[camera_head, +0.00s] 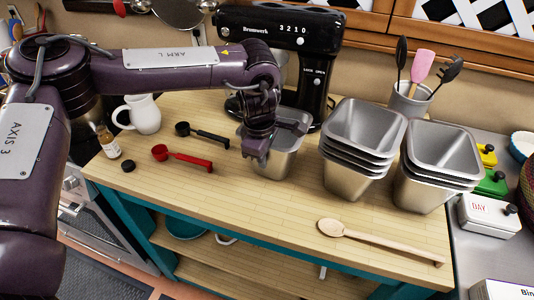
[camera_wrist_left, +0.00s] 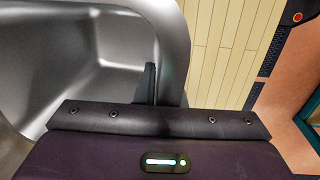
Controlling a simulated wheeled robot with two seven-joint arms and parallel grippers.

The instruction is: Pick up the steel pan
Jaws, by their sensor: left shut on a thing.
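A single steel pan (camera_head: 283,165), deep and square-sided, is on the wooden worktop in front of the coffee machine. My left gripper (camera_head: 259,148) reaches over its near-left side and is shut on its rim. In the left wrist view the pan (camera_wrist_left: 95,28) fills the upper left, with a dark finger (camera_wrist_left: 150,84) inside its wall. The other finger is hidden there. The pan looks upright and at or very near the worktop; I cannot tell if its base touches. My right gripper is out of view.
Two stacks of similar steel pans, the left stack (camera_head: 345,181) and the right stack (camera_head: 424,190), stand close to the right. A black coffee machine (camera_head: 279,32) is behind. Measuring scoops (camera_head: 182,158) and a white jug (camera_head: 145,114) are left; a wooden spoon (camera_head: 375,242) lies in front.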

